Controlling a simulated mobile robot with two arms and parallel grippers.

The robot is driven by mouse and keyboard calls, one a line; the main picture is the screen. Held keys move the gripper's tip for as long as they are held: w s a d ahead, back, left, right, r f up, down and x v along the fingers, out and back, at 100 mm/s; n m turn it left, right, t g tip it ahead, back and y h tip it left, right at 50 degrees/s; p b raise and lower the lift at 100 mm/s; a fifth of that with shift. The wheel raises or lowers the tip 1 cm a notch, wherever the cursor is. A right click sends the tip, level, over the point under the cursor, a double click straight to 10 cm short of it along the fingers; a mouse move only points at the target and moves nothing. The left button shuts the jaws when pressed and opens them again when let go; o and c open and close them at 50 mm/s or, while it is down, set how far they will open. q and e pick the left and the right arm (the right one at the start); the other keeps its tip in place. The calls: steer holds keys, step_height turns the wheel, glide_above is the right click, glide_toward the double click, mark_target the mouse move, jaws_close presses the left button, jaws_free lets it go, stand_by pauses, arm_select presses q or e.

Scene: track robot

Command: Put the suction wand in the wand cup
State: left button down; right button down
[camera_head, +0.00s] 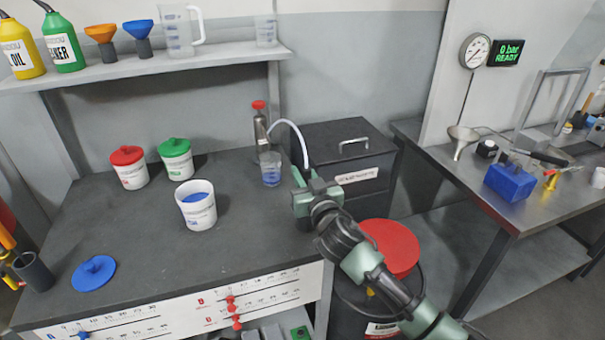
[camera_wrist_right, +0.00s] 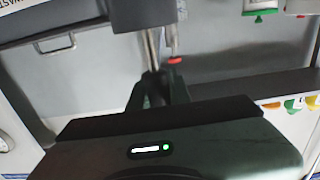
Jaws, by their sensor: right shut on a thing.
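My right gripper (camera_head: 305,186) is at the right edge of the dark bench, in front of the grey drawer cabinet. A dark cylindrical cup (camera_head: 35,273), possibly the wand cup, stands at the bench's front left. My left gripper is not in view.
A clear beaker with blue liquid (camera_head: 271,170) stands beside the bottle. An open white tub (camera_head: 198,207), red-lidded (camera_head: 129,168) and green-lidded (camera_head: 176,160) tubs, and a blue lid (camera_head: 93,272) are on the bench. A red-topped drum (camera_head: 392,245) stands right of it. The middle front is clear.

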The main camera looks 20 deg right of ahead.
steer(key=c, duration=1.3)
jaws_free()
steer(key=shift+r+p, duration=0.25)
steer(key=shift+p, duration=0.15)
steer(key=s+b, duration=0.1)
steer(key=s, duration=0.5)
steer(key=s+b, duration=0.1)
steer(key=s, duration=0.5)
steer(key=shift+d+f, duration=0.1)
steer(key=shift+d, duration=0.1)
